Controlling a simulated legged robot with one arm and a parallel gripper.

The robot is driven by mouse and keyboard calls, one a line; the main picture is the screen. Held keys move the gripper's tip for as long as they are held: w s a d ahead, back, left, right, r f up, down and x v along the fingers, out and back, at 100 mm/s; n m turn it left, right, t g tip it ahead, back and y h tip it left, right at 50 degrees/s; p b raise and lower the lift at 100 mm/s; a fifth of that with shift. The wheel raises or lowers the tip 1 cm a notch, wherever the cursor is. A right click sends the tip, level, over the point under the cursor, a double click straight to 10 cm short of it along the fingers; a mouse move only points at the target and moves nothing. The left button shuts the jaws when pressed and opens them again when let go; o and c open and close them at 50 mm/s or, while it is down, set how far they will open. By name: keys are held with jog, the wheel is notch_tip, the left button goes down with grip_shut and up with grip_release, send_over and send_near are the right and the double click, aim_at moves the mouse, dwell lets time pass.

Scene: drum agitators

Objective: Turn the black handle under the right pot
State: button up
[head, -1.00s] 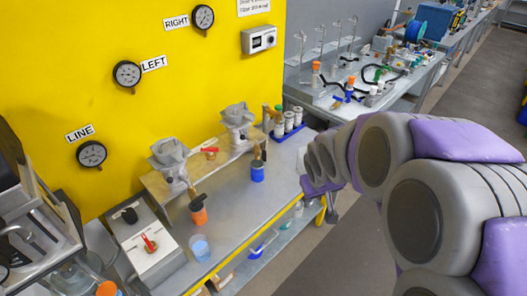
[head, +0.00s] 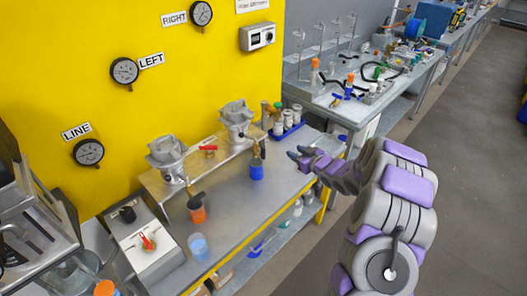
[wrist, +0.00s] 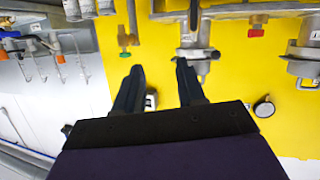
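In the head view, the handle (head: 257,150) is small and dark, above a blue cup (head: 257,170). My gripper (head: 297,152) is right of the handle, above the table's right end. In the wrist view my gripper (wrist: 160,72) is open and empty, its dark fingers apart. The handle lies beyond the fingertips, nearer the right finger.
The left pot (head: 167,155) has another black handle (head: 196,200) above an orange cup (head: 198,215). A red valve (head: 208,149) sits between the pots. A green valve (wrist: 125,54) and white bottles (head: 288,119) stand right of the right pot. The front tabletop is mostly clear.

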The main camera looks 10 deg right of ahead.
aim_at(265, 151)
jog(key=s+f+n+t+y, duration=0.1)
jog(key=s+f+y, duration=0.2)
jog(key=f+y, duration=0.25)
jog(key=b+x, duration=0.1)
jog(key=x, duration=0.4)
jog(key=b+x, duration=0.1)
jog(key=x, duration=0.5)
jog(key=f+b+x, duration=0.1)
jog(key=x, duration=0.5)
jog(key=shift+a, duration=0.45)
jog(key=shift+c, duration=0.3)
grip_shut()
